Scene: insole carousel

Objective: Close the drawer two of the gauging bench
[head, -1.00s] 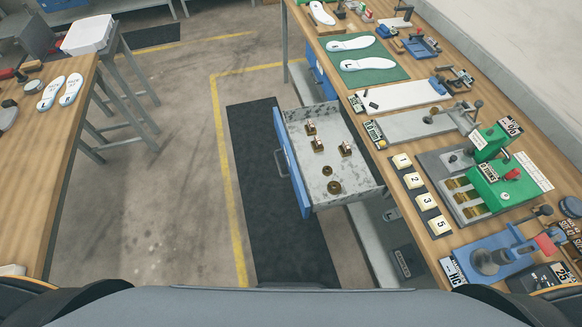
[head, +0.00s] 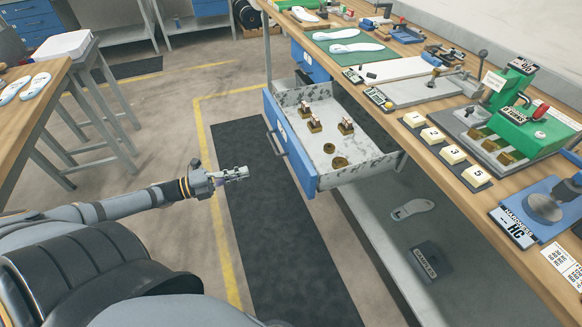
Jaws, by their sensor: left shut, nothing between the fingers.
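The open drawer (head: 292,151) with a blue front sticks out of the gauging bench (head: 428,134) toward the left. A grey bar handle (head: 277,143) is on its front. Inside lie several brass pieces (head: 316,125), some blocky and some round and flat. My left gripper (head: 243,173) is shut and empty. It hangs over the dark floor mat, left of the drawer front and apart from it, pointing right. My right gripper is not in view.
The bench top holds numbered blocks (head: 453,154), a green gauge (head: 525,130) and a blue hardness tester (head: 545,207). A lower shelf (head: 385,235) carries a white insole. A wooden table (head: 35,115) stands at left. The floor mat (head: 275,250) between is clear.

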